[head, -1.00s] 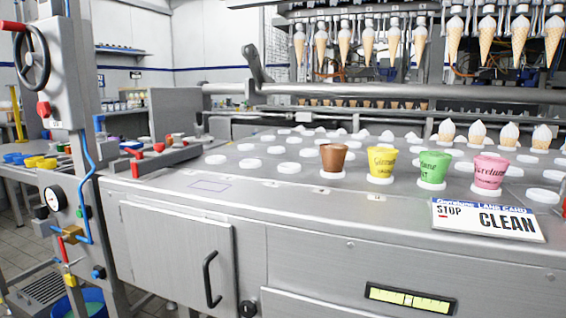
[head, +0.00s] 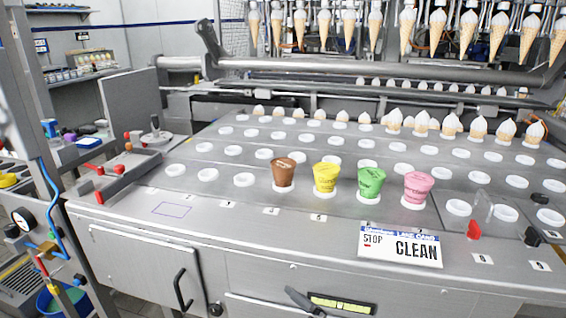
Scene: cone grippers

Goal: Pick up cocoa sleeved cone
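The cocoa sleeved cone (head: 283,175), a brown tapered cup shape, stands on a white round disc on the steel worktop in the head view. It is the leftmost of a row of coloured sleeves. The yellow sleeve (head: 326,179) stands just right of it, then the green sleeve (head: 371,184) and the pink sleeve (head: 417,187). Neither of my grippers can be clearly made out. A dark angled piece (head: 303,300) shows at the bottom edge, and I cannot tell what it is.
A white "STOP CLEAN" card (head: 400,246) lies at the worktop's front edge. White discs (head: 244,180) dot the steel top (head: 215,215). Filled cones hang from a rack above the back. A red-handled fixture (head: 118,178) stands at the left.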

